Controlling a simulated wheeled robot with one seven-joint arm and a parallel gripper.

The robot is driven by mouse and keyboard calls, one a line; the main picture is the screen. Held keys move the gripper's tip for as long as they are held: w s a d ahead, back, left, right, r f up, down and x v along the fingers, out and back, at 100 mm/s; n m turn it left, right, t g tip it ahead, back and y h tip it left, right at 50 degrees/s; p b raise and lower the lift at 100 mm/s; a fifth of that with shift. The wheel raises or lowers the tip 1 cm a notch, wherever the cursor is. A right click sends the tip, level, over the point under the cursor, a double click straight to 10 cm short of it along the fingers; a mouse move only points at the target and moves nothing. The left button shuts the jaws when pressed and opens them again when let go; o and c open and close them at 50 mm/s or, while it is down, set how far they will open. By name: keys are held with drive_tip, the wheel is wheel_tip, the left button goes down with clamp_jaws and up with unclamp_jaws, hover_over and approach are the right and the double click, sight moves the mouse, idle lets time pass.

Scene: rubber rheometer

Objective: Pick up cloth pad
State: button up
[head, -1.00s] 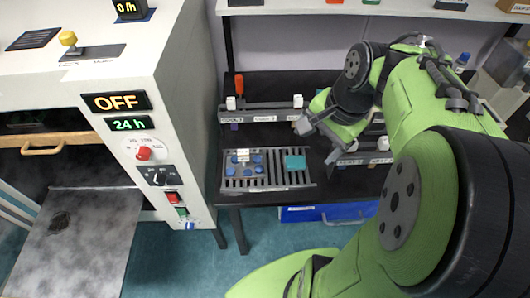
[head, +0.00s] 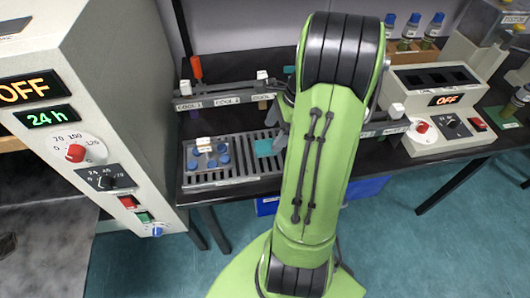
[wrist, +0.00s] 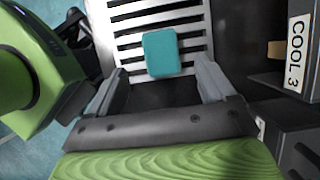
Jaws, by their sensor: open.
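The cloth pad, a teal rounded rectangle (wrist: 161,53), lies flat on a slatted metal rack (wrist: 128,40). My gripper (wrist: 160,80) is open and empty in the wrist view. Its two fingers point toward the pad, one on each side of its line, and the pad lies just beyond the fingertips. In the head view my arm hides most of the gripper.
Several blue round pieces (head: 208,160) sit on the rack's left part. A holder bar labelled COOL (head: 215,101) runs behind the rack. A cabinet reading OFF and 24 h (head: 110,110) stands at left. A grey OFF device (head: 435,110) stands at right on the black table.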

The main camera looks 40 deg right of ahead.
sight(267, 145)
drive_tip(key=b+x, duration=0.3)
drive_tip(key=x, duration=0.2)
drive_tip(key=shift+w+f, duration=0.1)
drive_tip(key=shift+f, duration=0.15)
drive_tip(key=shift+r, duration=0.15)
drive_tip(key=shift+c, duration=0.6)
drive_tip(key=c, duration=1)
wheel_tip(267, 145, up, 10)
drive_tip(key=p, duration=0.5)
